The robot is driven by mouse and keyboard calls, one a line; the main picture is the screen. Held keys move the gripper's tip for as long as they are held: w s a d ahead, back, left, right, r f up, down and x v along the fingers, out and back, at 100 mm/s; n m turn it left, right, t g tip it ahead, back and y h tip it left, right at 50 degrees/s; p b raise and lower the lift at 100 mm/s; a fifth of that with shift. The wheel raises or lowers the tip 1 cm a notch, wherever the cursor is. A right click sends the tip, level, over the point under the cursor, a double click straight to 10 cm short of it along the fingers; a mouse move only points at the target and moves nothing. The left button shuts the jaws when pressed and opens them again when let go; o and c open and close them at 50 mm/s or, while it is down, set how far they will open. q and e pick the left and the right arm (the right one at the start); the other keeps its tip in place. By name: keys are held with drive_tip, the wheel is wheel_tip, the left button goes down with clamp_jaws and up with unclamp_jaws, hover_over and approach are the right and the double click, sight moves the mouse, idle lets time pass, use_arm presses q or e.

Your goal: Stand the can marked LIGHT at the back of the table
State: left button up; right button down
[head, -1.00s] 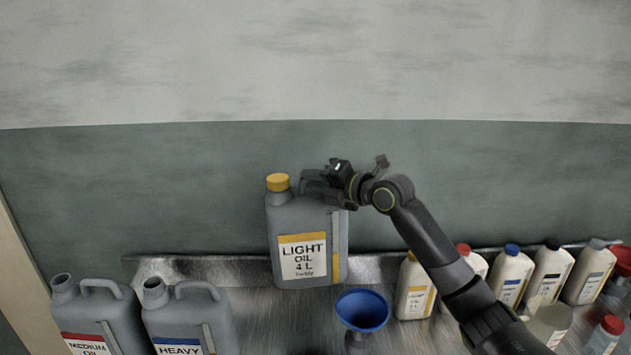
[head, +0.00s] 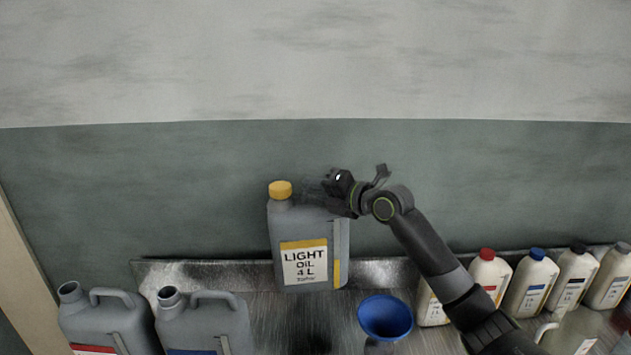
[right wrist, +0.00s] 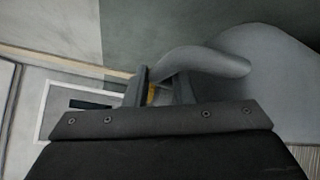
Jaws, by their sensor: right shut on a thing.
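The grey can marked LIGHT OIL 4 L (head: 306,262), with a yellow cap, is upright near the back of the metal table (head: 285,318). It looks held above the table's back edge, in front of the green wall; a small gap below it cannot be judged exactly. My right gripper (head: 326,192) is shut on its handle at the top. In the right wrist view the can's grey handle (right wrist: 205,62) passes between the fingers (right wrist: 160,90). My left gripper is not in view.
Two open grey cans (head: 105,318) (head: 203,322) stand at the front left. A blue funnel (head: 385,317) is right of centre. Several white bottles (head: 530,285) line the right side. A raised metal lip (head: 200,272) runs along the table's back.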

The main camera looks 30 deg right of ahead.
sight(316, 242)
wheel_tip(316, 242, down, 9)
drive_tip(key=shift+w+a+b, duration=0.1)
drive_tip(key=shift+a+b, duration=0.05)
drive_tip(key=shift+b, duration=0.5)
drive_tip(key=shift+f, duration=2.4)
drive_tip(key=shift+f+b, duration=0.3)
drive_tip(key=shift+b, duration=0.4)
drive_tip(key=c, duration=1.1)
unclamp_jaws()
drive_tip(key=shift+s, duration=0.2)
drive_tip(key=shift+c, duration=0.2)
drive_tip(key=shift+f, duration=0.15)
drive_tip(key=shift+f, duration=0.1)
